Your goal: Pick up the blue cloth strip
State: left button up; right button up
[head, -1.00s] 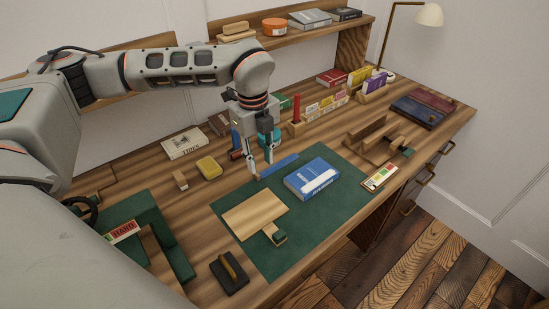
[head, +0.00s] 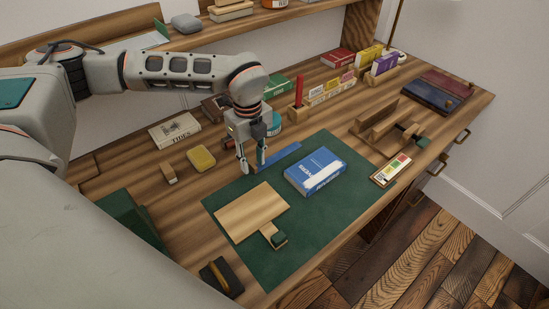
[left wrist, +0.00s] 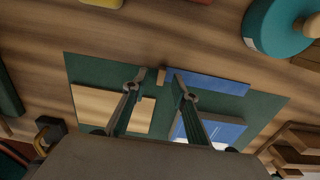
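The blue cloth strip (head: 280,156) lies along the back part of the green mat (head: 262,270), behind the blue book (head: 315,172). My left gripper (head: 252,168) points down at the strip's left end. Its two fingers are apart, and one finger covers part of the strip in the head view. In the left wrist view, the strip (left wrist: 215,82) runs right from the open fingertips (left wrist: 158,82), with its left end behind the right finger. A small tan piece shows between the fingers. Whether the fingertips touch the strip or mat cannot be told. My right gripper is not in view.
A tan board (head: 250,210) and a small green-topped block (head: 276,236) lie on the mat. A teal roll (head: 274,124) stands behind the gripper. A yellow block (head: 201,158) and a book (head: 175,130) lie to the left.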

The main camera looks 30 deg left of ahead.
pick_arm(q)
jog(key=shift+f, duration=0.85)
grip_shut()
jog(key=shift+w+r, duration=0.1)
